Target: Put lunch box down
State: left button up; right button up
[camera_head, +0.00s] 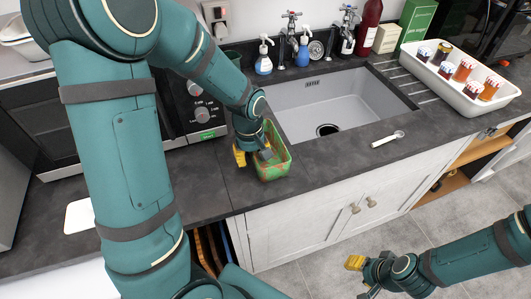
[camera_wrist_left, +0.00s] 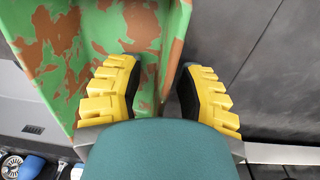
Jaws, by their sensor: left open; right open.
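The lunch box (camera_head: 282,166) is an open green tub with brown patches. It stands on the dark worktop just in front of the sink's left end. It fills the upper left of the left wrist view (camera_wrist_left: 130,28). My left gripper (camera_head: 252,156) is at the box's left side, pointing down. In the left wrist view its yellow fingers (camera_wrist_left: 157,85) are apart, one over the box and one outside, with the box's side wall between them. Whether they touch it I cannot tell. My right gripper (camera_head: 360,276) is open and empty, low over the floor at the lower right.
The sink (camera_head: 335,100) lies behind the box. A white spoon-like utensil (camera_head: 388,139) rests on the front counter edge. A white tray (camera_head: 455,84) with several jars stands at right. A microwave (camera_head: 190,105) is at left; the counter left of the box is mostly clear.

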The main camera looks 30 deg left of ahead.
pick_arm(q)
grip_shut()
dwell(0.3)
